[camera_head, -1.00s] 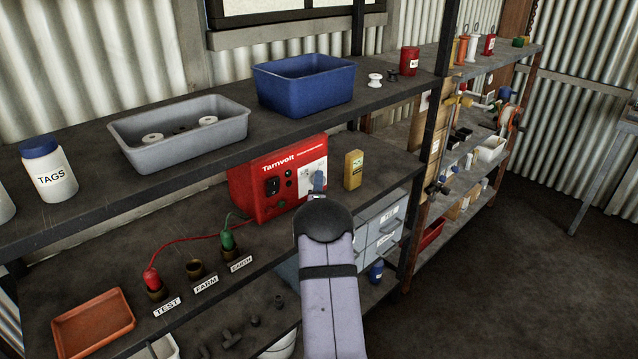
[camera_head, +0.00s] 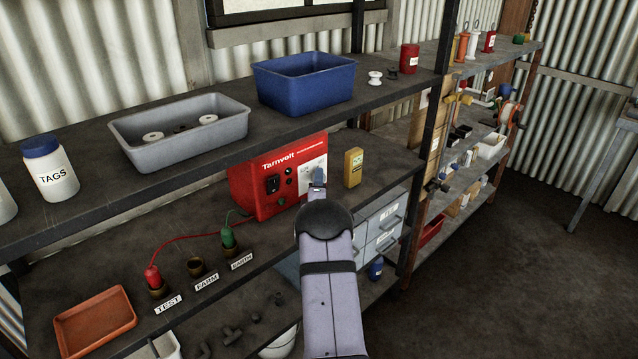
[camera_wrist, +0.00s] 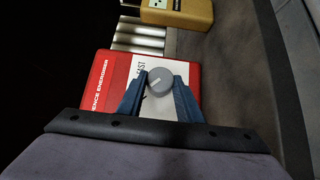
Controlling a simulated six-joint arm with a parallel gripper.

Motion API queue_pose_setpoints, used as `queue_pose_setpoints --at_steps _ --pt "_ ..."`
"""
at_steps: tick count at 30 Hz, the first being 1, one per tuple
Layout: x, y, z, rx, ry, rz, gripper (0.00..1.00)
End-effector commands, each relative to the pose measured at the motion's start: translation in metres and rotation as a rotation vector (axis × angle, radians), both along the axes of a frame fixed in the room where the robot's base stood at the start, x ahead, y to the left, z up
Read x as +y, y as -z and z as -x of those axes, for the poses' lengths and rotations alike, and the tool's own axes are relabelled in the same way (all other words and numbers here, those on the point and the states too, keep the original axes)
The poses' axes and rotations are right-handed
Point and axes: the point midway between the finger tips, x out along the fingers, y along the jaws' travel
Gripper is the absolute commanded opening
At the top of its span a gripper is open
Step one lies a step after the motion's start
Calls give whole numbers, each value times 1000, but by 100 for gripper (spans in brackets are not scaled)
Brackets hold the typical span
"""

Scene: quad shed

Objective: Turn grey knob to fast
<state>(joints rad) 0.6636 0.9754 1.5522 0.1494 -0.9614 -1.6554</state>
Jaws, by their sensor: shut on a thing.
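The red Tarnvolt energiser (camera_head: 262,190) stands on the middle shelf, and its red face also shows in the wrist view (camera_wrist: 97,80). The grey knob (camera_wrist: 161,81) sits on its white panel, next to the printed word FAST (camera_wrist: 141,72). A pale pointer line on the knob slants across its face. My gripper (camera_wrist: 160,88) has its blue fingers on either side of the knob, shut on it. In the head view the gripper (camera_head: 317,178) is at the energiser's white panel, and the fingers and arm hide the knob there.
A yellow box (camera_head: 353,167) stands just right of the energiser. A red lead runs left to the TEST socket, and a green plug (camera_head: 228,237) stands in the EARTH socket. The upper shelf carries a blue tub (camera_head: 303,85) and a grey tray (camera_head: 180,135).

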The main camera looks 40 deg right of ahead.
Motion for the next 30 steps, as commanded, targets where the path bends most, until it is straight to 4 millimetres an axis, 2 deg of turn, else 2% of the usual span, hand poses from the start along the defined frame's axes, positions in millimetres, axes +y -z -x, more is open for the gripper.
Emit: queue_pose_setpoints --at_steps 11,24,30 --pt "0 -4 0 1 -1 -109 10" --pt "-2 -10 0 1 1 -471 10" --pt "-2 -13 0 3 0 -585 10"
